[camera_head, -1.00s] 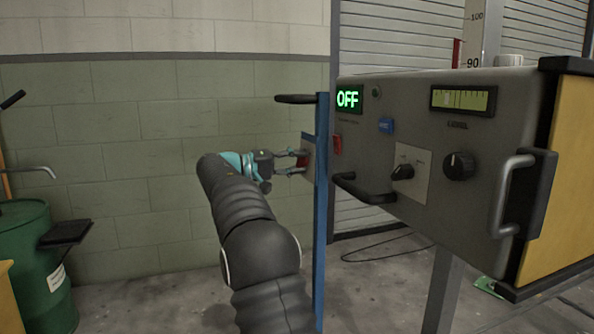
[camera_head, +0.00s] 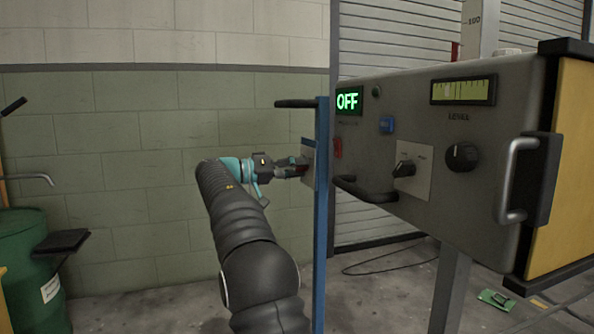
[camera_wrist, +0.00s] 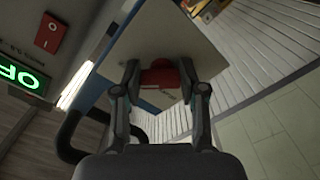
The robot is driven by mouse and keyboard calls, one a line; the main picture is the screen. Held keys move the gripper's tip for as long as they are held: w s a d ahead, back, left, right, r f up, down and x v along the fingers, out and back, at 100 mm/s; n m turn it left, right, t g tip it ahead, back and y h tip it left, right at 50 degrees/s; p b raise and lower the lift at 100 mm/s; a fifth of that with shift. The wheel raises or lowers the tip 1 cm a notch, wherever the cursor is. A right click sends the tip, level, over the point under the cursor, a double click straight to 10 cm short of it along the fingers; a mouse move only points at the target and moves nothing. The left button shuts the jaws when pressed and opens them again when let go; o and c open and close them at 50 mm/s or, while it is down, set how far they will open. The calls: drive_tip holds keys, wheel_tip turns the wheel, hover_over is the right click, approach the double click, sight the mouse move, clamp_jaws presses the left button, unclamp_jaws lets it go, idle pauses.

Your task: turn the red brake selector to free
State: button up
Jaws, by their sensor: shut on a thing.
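The red brake selector (camera_wrist: 160,78) sits on a pale plate (camera_wrist: 150,35) in the wrist view. My gripper (camera_wrist: 159,70) has one finger on each side of the selector and is shut on it. In the head view my gripper (camera_head: 300,166) reaches the plate (camera_head: 309,158) on the blue post (camera_head: 321,215). The selector is mostly hidden there by the fingers. Markings below the knob in the wrist view are too small to read, so I cannot tell its setting.
A green drum (camera_head: 28,265) stands at far left. Floor between drum and arm is clear.

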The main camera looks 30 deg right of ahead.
drive_tip(key=o, duration=1.2)
drive_tip(key=shift+c, duration=0.2)
drive_tip(key=v, duration=1.2)
